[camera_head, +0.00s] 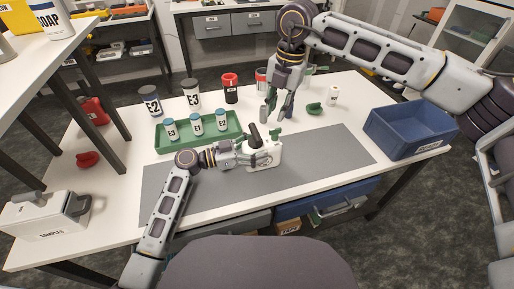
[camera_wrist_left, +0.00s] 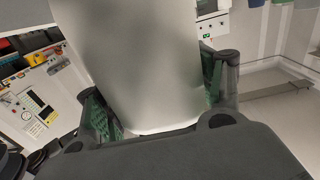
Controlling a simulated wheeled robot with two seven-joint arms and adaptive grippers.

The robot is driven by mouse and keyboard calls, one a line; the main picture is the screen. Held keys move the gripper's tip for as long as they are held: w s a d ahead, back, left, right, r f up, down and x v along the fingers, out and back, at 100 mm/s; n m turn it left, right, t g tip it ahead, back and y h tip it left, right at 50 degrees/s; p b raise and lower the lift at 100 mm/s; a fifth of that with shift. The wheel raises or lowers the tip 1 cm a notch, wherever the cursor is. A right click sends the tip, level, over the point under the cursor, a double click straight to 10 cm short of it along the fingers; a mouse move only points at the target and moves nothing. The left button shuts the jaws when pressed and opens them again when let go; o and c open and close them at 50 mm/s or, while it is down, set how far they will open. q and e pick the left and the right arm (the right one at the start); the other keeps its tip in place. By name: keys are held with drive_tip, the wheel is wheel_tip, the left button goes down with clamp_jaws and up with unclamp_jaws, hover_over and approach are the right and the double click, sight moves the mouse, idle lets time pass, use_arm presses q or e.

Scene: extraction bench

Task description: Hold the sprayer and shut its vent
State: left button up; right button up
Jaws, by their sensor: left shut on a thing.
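The sprayer (camera_head: 265,157) is a small white body with a black top part, upright on the grey mat (camera_head: 335,150). My left gripper (camera_head: 246,152) comes in from the left and is shut on its side. In the left wrist view the sprayer's pale body (camera_wrist_left: 142,70) fills the space between the left gripper's fingers (camera_wrist_left: 160,105). A small green part (camera_head: 275,133) shows at the sprayer's top; I cannot tell whether the vent is open. My right gripper (camera_head: 277,110) hangs behind the sprayer, fingers down, apart and empty.
A green tray (camera_head: 175,147) with several E-marked bottles stands left of the sprayer. More bottles and a red can (camera_head: 230,93) stand behind. A green item (camera_head: 314,108) and a white bottle (camera_head: 334,95) lie right of my right gripper. A blue crate (camera_head: 408,142) is at the right.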

drive_tip(key=shift+w+m+h, duration=0.2)
drive_tip(key=shift+m+h, duration=0.15)
drive_tip(key=shift+m, duration=1.95)
drive_tip(key=shift+w+m+h, duration=0.2)
drive_tip(key=shift+m+h, duration=0.15)
drive_tip(key=shift+m, duration=1.95)
wheel_tip(320, 180, down, 5)
drive_tip(key=shift+r, duration=0.1)
drive_tip(key=shift+n, duration=9.2)
